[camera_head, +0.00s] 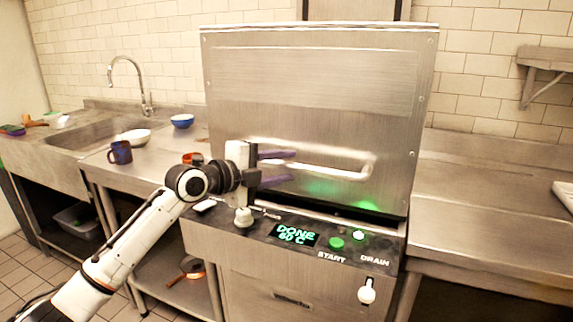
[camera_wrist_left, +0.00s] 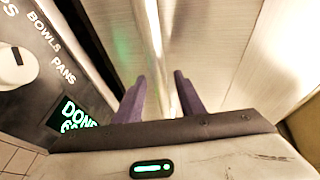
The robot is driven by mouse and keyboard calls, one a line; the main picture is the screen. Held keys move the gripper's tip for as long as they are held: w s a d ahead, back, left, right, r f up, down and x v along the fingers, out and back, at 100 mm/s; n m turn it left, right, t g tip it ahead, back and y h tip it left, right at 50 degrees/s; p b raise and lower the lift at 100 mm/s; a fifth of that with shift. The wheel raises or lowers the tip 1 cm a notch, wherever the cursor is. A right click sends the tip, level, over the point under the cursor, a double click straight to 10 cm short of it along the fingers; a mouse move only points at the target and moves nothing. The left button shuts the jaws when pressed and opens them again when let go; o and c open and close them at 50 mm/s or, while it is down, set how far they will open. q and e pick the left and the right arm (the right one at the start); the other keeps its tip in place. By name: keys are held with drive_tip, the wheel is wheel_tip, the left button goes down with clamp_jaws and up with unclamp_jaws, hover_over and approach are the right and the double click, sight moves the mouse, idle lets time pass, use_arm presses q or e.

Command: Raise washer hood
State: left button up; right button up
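The washer hood (camera_head: 310,95) is a large steel box over the washer, its lower edge down just behind the control panel (camera_head: 300,236). A pale horizontal bar handle (camera_head: 345,172) crosses its front and also shows in the left wrist view (camera_wrist_left: 154,30). My left gripper (camera_head: 277,167) is at the left part of the handle. Its two purple fingers (camera_wrist_left: 160,97) are apart, with the bar running between them in the wrist view. I cannot tell whether they touch it. The panel display reads DONE 60 C. My right gripper is not in view.
A blue mug (camera_head: 120,152), a white bowl (camera_head: 134,136) and a blue bowl (camera_head: 182,121) stand on the left counter by the sink (camera_head: 80,136). The right counter (camera_head: 490,215) is mostly clear. A wall shelf (camera_head: 545,58) is at the upper right.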

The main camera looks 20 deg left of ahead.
use_arm(q)
drive_tip(key=shift+w+d+f, duration=0.1)
drive_tip(key=shift+w+d, duration=0.15)
drive_tip(key=shift+w, duration=0.3)
clamp_jaws()
